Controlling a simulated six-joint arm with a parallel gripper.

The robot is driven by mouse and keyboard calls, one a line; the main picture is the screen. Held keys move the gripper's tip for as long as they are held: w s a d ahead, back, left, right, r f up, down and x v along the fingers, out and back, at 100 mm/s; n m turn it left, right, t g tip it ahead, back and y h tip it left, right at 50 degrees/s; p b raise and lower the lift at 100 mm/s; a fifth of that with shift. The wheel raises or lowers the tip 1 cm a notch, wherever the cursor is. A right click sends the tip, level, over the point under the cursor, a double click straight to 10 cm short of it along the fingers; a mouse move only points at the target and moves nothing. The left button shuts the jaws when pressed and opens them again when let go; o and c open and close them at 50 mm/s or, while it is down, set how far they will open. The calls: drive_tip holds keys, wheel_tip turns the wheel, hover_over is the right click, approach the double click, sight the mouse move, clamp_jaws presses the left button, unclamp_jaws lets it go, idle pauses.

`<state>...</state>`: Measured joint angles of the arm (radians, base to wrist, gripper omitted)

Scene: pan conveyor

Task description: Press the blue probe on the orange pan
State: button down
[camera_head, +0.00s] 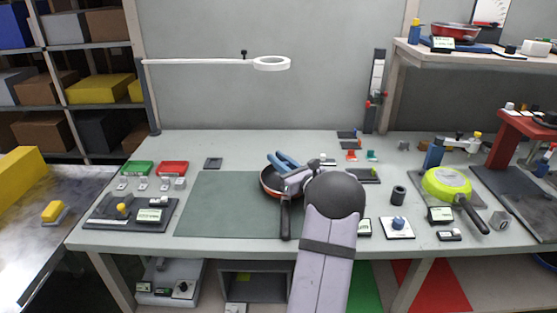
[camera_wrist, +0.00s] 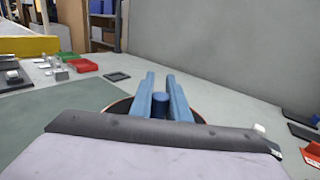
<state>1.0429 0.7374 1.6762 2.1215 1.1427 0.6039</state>
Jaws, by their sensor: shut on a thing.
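The orange pan (camera_head: 264,186) sits on the right part of the green mat, its dark handle pointing to the front. Its rim also shows in the wrist view (camera_wrist: 119,107), behind my gripper. My gripper (camera_head: 277,157) is over the pan, with its two blue fingers pointing away; they also show in the wrist view (camera_wrist: 160,82). A short blue cylinder, the blue probe (camera_wrist: 159,105), is between the fingers, and the gripper is shut on it. The probe's lower end is hidden, so I cannot tell whether it touches the pan.
The green mat (camera_head: 215,205) is clear left of the pan. A dark tray (camera_head: 100,217), green bin (camera_head: 137,168) and red bin (camera_head: 172,168) stand left. A yellow-green pan (camera_head: 447,183) and a white plate with a blue knob (camera_head: 398,226) are right. A ring lamp (camera_head: 271,63) hangs behind.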

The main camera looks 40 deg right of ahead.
drive_tip(key=shift+f, duration=0.3)
drive_tip(key=shift+w+r+p, duration=0.15)
drive_tip(key=shift+r+p, duration=0.45)
drive_tip(key=shift+r, duration=0.25)
wheel_tip(320, 180, up, 6)
drive_tip(key=p, duration=0.2)
drive_tip(key=shift+f+p, duration=0.2)
drive_tip(key=shift+p, duration=0.1)
drive_tip(key=shift+d, duration=0.15)
